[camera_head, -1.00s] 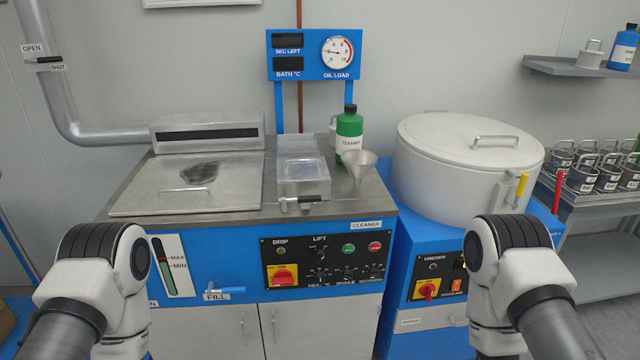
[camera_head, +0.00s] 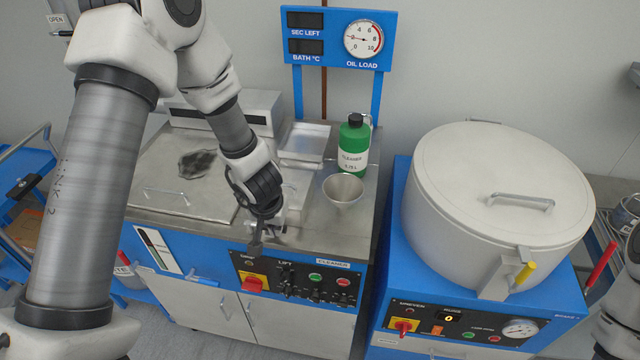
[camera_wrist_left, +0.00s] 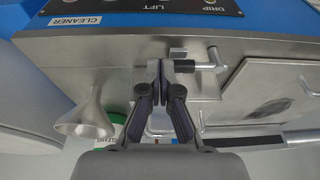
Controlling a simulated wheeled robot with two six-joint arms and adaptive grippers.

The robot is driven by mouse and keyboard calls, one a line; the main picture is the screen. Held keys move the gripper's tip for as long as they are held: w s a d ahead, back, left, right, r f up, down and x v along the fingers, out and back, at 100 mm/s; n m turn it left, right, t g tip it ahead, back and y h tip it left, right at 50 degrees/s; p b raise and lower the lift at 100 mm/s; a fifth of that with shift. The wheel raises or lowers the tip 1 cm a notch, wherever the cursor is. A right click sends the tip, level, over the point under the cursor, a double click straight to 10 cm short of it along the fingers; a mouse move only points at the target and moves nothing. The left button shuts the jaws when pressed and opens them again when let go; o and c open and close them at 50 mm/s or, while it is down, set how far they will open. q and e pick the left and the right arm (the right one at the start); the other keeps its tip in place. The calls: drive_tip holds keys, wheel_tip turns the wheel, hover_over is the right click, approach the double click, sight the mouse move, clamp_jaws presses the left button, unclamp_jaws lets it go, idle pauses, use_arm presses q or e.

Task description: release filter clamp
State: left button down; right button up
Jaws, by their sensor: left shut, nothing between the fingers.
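The filter clamp is a small metal lever with a black grip (camera_wrist_left: 191,66) at the front edge of the steel filter box (camera_wrist_left: 203,86). In the head view the clamp is mostly hidden by my left gripper (camera_head: 257,246), and the box (camera_head: 298,186) shows partly beside my arm. My left gripper reaches down to the front edge of the cleaner bench. In the wrist view its fingers (camera_wrist_left: 163,66) are shut and empty, right beside the end of the black grip. I cannot tell whether they touch it. My right gripper is out of view.
A funnel (camera_head: 343,190) and a green cleaner bottle (camera_head: 353,146) stand right of the box. The control panel (camera_head: 297,281) lies just below my left gripper. A lidded bath cover (camera_head: 180,172) is left, and a white round drum (camera_head: 497,205) is right.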

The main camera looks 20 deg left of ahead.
use_arm(q)
drive_tip(key=shift+w+r+t+p, duration=0.55)
drive_tip(key=shift+w+r, duration=0.2)
drive_tip(key=shift+r, duration=2.6)
drive_tip(key=b+x, duration=0.1)
drive_tip(key=x, duration=0.2)
drive_tip(key=b+x, duration=0.1)
drive_tip(key=x, duration=0.2)
drive_tip(key=b+x, duration=0.2)
drive_tip(key=x, duration=0.1)
drive_tip(key=shift+a, duration=0.35)
drive_tip(key=shift+w+f, duration=0.3)
drive_tip(key=shift+f, duration=0.2)
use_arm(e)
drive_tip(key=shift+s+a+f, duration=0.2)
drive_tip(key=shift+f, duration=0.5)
use_arm(q)
drive_tip(key=shift+s+r, duration=0.15)
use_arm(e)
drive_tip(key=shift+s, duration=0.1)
